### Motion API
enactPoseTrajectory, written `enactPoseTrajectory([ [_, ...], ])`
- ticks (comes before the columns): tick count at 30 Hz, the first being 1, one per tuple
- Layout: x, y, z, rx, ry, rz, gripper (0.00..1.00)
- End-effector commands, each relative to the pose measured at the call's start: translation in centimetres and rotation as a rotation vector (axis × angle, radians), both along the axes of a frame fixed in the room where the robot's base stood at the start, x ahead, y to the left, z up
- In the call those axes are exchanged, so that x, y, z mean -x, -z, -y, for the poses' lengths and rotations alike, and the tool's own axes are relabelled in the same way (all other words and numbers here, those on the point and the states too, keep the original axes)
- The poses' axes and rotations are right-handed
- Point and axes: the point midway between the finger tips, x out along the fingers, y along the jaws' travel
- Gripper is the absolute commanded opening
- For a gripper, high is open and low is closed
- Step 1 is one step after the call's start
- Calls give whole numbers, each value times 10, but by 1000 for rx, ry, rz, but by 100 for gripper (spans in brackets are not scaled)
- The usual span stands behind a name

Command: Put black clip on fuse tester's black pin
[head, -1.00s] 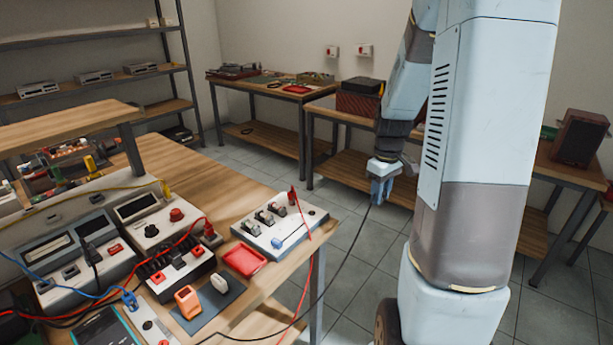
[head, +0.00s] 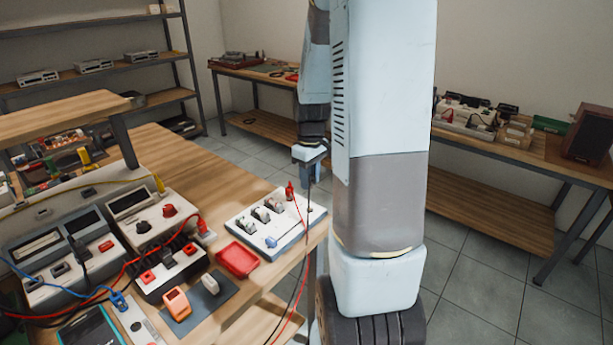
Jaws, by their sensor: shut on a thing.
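The fuse tester (head: 243,222) is a white box with several fuse holders on top, at the right end of the wooden bench. A red clip (head: 290,190) with a red lead stands at its back edge. My gripper (head: 311,174) points down just beyond the tester's back right corner, partly hidden by my arm. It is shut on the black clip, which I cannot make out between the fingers. A thin black lead (head: 309,200) hangs from the gripper, passing in front of the tester's right end. I cannot clearly make out the black pin.
Left of the tester are a red tray (head: 237,260), an orange meter (head: 177,304) on a dark mat, and grey instruments (head: 75,255) with red, blue and yellow leads. The red lead hangs off the bench edge. Another bench (head: 500,150) stands behind; floor at right is clear.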

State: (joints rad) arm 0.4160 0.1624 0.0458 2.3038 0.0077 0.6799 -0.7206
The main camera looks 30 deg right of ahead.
Motion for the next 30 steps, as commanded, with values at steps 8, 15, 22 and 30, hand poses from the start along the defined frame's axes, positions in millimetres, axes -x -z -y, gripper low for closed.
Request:
enactPoseTrajectory([
  [8,-1,0,-4,0,-9,0,7],
  [15,-2,5,-7,-1,-15,-1,7],
  [22,-2,22,-7,0,-17,-2,7],
  [30,-2,43,-8,0,-17,-2,7],
])
